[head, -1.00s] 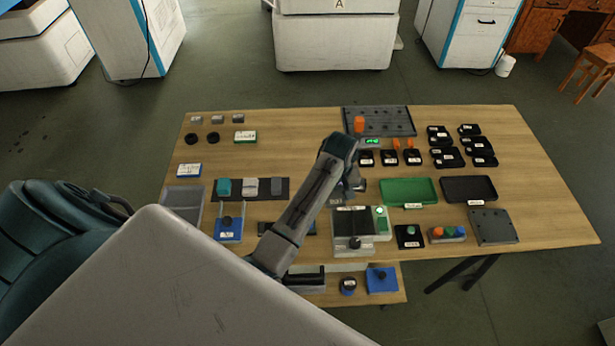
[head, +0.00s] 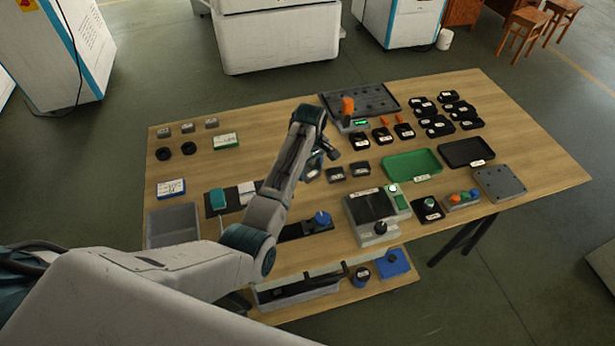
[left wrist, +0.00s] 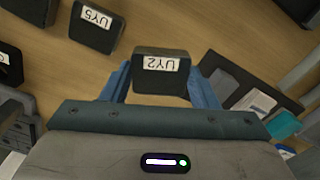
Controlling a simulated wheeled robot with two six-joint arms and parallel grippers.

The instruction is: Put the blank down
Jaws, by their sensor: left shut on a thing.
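In the head view my left gripper (head: 322,155) is over the middle of the wooden table, left of two similar dark blocks (head: 335,174) (head: 360,169). I cannot tell whether the held blank touches the table.
A green tray (head: 388,170) and a black tray (head: 466,152) lie to the right. A grey device with a dark top (head: 371,207) stands near the front. Several black parts (head: 438,126) fill the back right. Bare wood shows left of my arm.

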